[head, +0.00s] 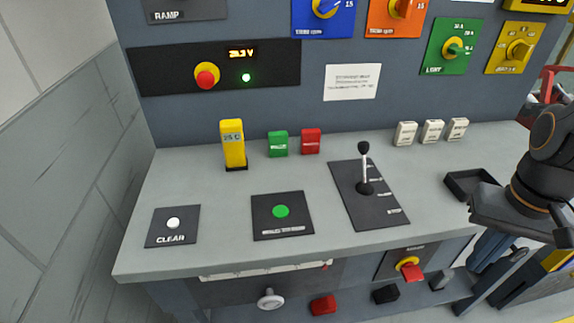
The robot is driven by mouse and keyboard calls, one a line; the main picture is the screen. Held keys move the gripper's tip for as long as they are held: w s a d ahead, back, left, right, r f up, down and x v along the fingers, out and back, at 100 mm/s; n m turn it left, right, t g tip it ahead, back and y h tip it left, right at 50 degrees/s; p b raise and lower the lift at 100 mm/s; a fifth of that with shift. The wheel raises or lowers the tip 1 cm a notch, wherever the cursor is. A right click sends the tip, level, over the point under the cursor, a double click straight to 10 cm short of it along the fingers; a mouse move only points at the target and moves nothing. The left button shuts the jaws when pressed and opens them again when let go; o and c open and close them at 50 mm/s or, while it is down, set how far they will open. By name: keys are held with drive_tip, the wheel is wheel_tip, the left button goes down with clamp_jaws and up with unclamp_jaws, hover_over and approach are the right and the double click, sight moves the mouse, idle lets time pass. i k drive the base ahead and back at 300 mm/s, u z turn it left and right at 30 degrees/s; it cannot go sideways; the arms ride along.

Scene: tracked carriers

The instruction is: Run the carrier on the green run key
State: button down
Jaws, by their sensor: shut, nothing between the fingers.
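A green round button (281,211) sits on a black plate at the middle front of the grey desk; the plate's label is too small to read. A small green block (278,143) stands farther back, beside a red block (310,141); its white marking is unreadable. I cannot tell from the labels which green one is the run key. My gripper (488,252) is at the right edge, at the end of my dark arm with orange rings. It is shut and empty, apart from both green things and well to their right. No carrier can be made out.
A black lever (364,170) stands upright right of the green button. A yellow block (233,144) stands back left, and a CLEAR button (173,223) is front left. A black open tray (466,183) lies near my arm. Knobs and a red stop button (207,76) are on the back panel.

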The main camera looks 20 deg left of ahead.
sight(281, 212)
drive_tip(key=u, duration=0.55)
drive_tip(key=k, duration=1.3)
drive_tip(key=u, duration=0.7)
drive_tip(key=i, duration=1.1)
drive_tip(key=z, duration=0.75)
